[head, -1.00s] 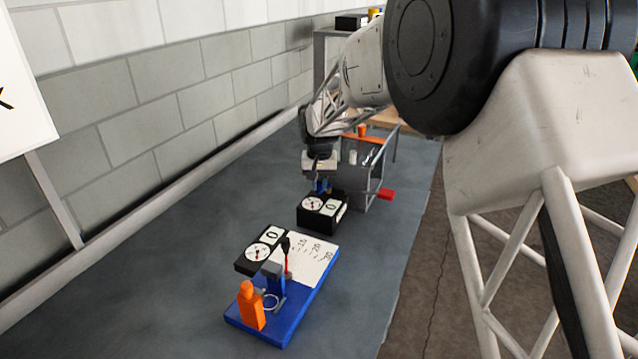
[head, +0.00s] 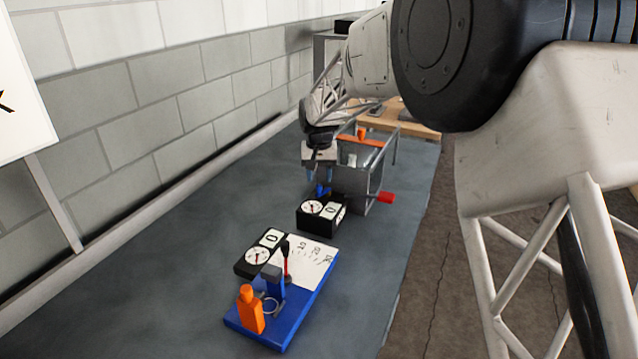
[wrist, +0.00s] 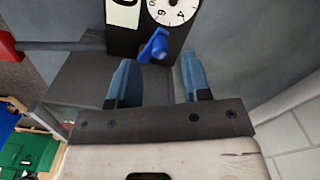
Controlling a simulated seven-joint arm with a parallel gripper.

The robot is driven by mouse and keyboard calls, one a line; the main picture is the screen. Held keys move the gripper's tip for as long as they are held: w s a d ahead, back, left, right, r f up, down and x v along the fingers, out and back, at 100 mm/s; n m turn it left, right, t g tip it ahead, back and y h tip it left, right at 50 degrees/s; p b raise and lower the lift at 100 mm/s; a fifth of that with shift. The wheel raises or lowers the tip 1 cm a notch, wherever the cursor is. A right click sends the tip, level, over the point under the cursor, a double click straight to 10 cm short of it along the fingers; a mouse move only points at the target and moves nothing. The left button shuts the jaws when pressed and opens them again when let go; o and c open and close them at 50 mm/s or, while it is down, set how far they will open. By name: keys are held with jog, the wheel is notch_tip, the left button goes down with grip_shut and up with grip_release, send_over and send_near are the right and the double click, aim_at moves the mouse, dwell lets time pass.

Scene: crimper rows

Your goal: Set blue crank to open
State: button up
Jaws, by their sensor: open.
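The blue crank (head: 323,190) sits on the black dial box (head: 322,226), at the side nearest the grey frame. In the wrist view the crank (wrist: 154,46) is a small blue lever set aslant on the black box (wrist: 122,42), just below the white dial (wrist: 172,8). My gripper (head: 320,176) is above the crank in the head view. In the wrist view my gripper (wrist: 158,64) is open, its two blue fingers apart, with the crank ahead of the gap between the tips. No contact with the crank shows.
A grey frame (head: 357,186) with a red-ended rod (head: 386,197) stands right behind the box. Nearer, a blue base (head: 288,325) carries an orange bottle-shaped piece (head: 249,310), a red-and-black lever and another dial box (head: 251,262). The grey table (head: 150,265) is clear at left.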

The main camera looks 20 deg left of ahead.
aim_at(320, 185)
jog(key=shift+r, duration=1.95)
jog(key=shift+d, duration=0.1)
jog(key=shift+d+r, duration=0.15)
jog(key=shift+d, duration=0.15)
jog(key=s+d+r+m, duration=0.1)
jog(key=s+d+r, duration=0.3)
jog(key=d, duration=0.7)
jog(key=s+d+r+m+t, duration=0.1)
jog(key=s+d+r, duration=0.3)
jog(key=d, duration=0.8)
jog(key=s+d+r+m, duration=0.1)
jog(key=s+d+r, duration=0.3)
jog(key=d, duration=0.7)
jog(key=s+d+f+m, duration=0.1)
jog(key=s+d+f, duration=0.2)
jog(key=s+d, duration=0.7)
jog(key=s+d+f+m+t, duration=0.1)
jog(key=s+d+f, duration=0.2)
jog(key=s+d, duration=0.7)
jog(key=shift+s+f+t, duration=0.3)
jog(key=shift+s+f, duration=0.1)
jog(key=shift+s, duration=3.75)
